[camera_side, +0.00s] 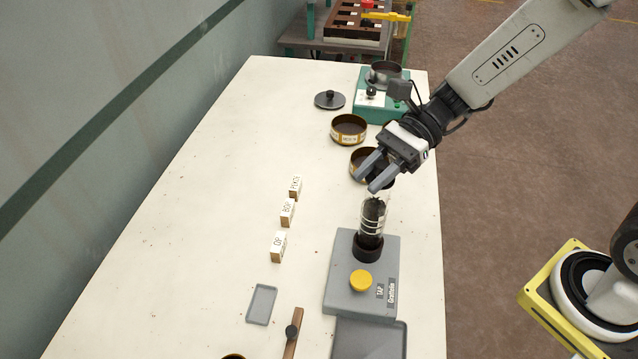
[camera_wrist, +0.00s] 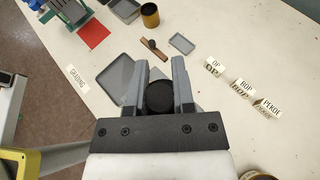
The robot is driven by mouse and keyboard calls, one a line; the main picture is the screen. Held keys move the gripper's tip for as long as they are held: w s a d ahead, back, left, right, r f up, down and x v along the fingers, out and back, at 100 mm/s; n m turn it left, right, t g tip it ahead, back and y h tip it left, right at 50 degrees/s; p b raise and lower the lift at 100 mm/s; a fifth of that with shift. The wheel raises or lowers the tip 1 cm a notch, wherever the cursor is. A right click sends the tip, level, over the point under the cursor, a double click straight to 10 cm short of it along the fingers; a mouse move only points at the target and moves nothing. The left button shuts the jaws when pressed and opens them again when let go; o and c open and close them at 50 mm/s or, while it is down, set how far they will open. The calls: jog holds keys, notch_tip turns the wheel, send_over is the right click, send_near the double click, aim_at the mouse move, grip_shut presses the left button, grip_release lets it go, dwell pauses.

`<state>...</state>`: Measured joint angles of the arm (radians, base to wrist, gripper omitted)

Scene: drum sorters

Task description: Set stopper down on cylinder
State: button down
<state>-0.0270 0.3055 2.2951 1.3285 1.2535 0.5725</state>
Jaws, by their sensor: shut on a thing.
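My gripper (camera_side: 374,184) is above the glass cylinder (camera_side: 371,228), fingers pointing down towards its top. The cylinder stands upright in a dark collar on a grey tapping base (camera_side: 344,283) and has dark contents. In the wrist view, the black round stopper (camera_wrist: 160,97) lies between the two fingers of my gripper (camera_wrist: 161,75), which is shut on it. The stopper hides the cylinder in that view.
A yellow button (camera_side: 361,281) is on the base. Two round sieves (camera_side: 349,129) and a green machine (camera_side: 379,113) stand behind. Several label blocks (camera_side: 287,212) stand to the left. A small grey tray (camera_side: 261,304) lies front left. The table's left side is mostly clear.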

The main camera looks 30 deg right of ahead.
jog(key=shift+f, duration=0.95)
dwell(0.7)
jog(key=shift+c, duration=1.9)
grip_release()
jog(key=shift+d, duration=0.1)
jog(key=v, duration=0.7)
jog(key=shift+d, duration=0.35)
jog(key=shift+r, duration=0.1)
